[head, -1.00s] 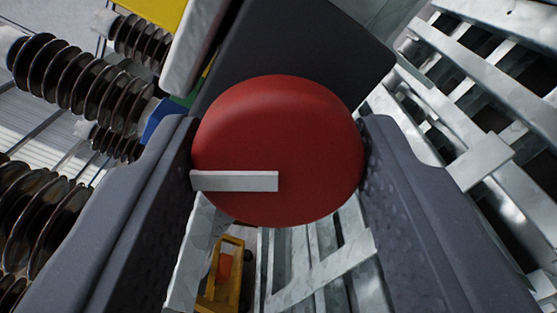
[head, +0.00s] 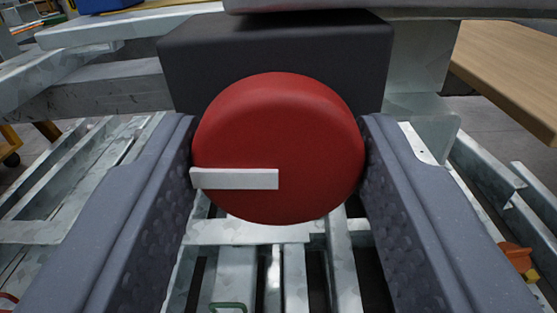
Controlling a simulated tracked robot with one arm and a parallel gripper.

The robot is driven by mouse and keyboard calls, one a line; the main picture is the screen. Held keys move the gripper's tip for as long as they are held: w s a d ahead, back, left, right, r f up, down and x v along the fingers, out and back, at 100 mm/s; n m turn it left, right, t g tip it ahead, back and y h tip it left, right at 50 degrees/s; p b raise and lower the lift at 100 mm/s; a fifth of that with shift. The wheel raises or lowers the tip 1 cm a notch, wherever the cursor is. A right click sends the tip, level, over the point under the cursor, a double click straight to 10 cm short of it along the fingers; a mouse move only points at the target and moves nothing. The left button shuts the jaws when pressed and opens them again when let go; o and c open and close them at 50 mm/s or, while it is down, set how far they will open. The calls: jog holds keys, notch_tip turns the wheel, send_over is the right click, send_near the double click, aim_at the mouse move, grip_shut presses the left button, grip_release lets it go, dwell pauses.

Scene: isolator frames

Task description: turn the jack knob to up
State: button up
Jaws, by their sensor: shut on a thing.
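The jack knob (head: 285,120) is a round red knob in the middle of the head view. It sits in front of a dark box (head: 270,50). A white pointer bar (head: 235,179) on the knob's face runs level, from near the centre to the left edge. My gripper (head: 279,165) has a grey finger on each side of the knob and is shut on it. The knob's side edges are partly hidden at the fingers.
A pale slab (head: 450,8) lies just above the box. Galvanised bars (head: 265,234) form a grating below. A wooden top (head: 515,65) stands at the right. An orange item (head: 515,256) is at lower right.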

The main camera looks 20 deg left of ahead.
jog(key=n+b, duration=0.1)
jog(key=n, duration=0.1)
jog(key=f+n+b, duration=0.1)
jog(key=n+b, duration=0.1)
jog(key=n, duration=0.1)
jog(key=shift+d, duration=0.15)
jog(key=shift+r+n+b, duration=0.15)
jog(key=shift+n+b, duration=0.15)
jog(key=shift+n, duration=0.6)
jog(key=shift+a+r, duration=0.25)
jog(key=shift+r, duration=0.1)
jog(key=o, duration=1)
jog(key=shift+d, duration=0.1)
jog(key=shift+s, duration=0.2)
jog(key=p+v, duration=0.2)
jog(key=v, duration=1.1)
jog(key=shift+s+d, duration=0.1)
